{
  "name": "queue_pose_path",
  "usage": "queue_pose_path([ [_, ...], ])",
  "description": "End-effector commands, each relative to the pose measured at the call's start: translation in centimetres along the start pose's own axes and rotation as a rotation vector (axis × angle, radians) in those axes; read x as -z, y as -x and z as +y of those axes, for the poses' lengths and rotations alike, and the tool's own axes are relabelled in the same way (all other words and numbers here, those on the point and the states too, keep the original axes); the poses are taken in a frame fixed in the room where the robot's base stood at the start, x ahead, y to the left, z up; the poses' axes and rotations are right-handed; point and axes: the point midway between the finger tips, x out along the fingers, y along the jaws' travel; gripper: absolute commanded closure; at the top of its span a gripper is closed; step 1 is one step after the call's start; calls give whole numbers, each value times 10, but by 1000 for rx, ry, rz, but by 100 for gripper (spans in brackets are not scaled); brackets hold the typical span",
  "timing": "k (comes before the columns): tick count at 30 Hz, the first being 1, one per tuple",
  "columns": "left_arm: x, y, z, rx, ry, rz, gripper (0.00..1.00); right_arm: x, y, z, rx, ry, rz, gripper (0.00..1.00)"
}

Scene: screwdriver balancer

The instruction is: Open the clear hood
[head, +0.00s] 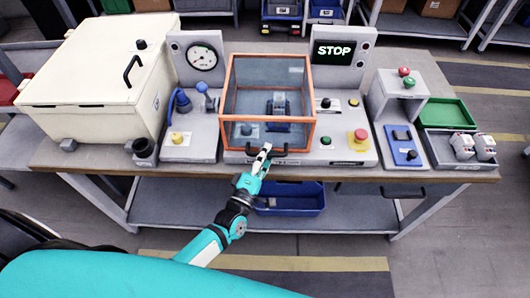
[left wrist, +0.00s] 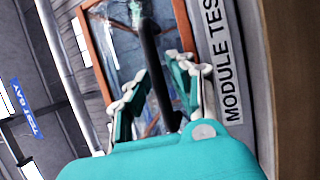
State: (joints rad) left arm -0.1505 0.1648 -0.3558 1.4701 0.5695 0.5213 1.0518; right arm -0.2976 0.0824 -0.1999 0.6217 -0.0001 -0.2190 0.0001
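The clear hood (head: 268,72) has an orange frame and sits closed over the middle test station. A dark device (head: 279,104) shows through it. The hood's dark handle (head: 284,150) is at its lower front edge. My left gripper (head: 264,154) is at this handle, partly covering it. In the left wrist view, the black handle (left wrist: 153,60) runs between the two spread fingers of the gripper (left wrist: 157,78). The gripper looks open, with gaps beside the bar; contact cannot be told. The orange frame (left wrist: 95,50) shows behind. My right gripper is not in view.
A cream box (head: 90,75) with a black handle stands left on the workbench (head: 345,175). A red button (head: 358,137) is right of the hood; a green tray (head: 446,113) is far right. A blue bin (head: 291,203) sits below.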

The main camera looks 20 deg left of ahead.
Motion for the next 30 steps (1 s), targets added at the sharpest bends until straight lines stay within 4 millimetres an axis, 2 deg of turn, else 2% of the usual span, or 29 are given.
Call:
queue_pose_path([
  [3,0,0,0,0,0,0,80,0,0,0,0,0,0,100],
  [8,0,0,0,0,0,0,100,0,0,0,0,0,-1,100],
  [23,0,0,1,-1,2,1,100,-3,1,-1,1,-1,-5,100],
  [30,3,-6,21,-3,3,2,100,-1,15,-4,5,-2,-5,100],
])
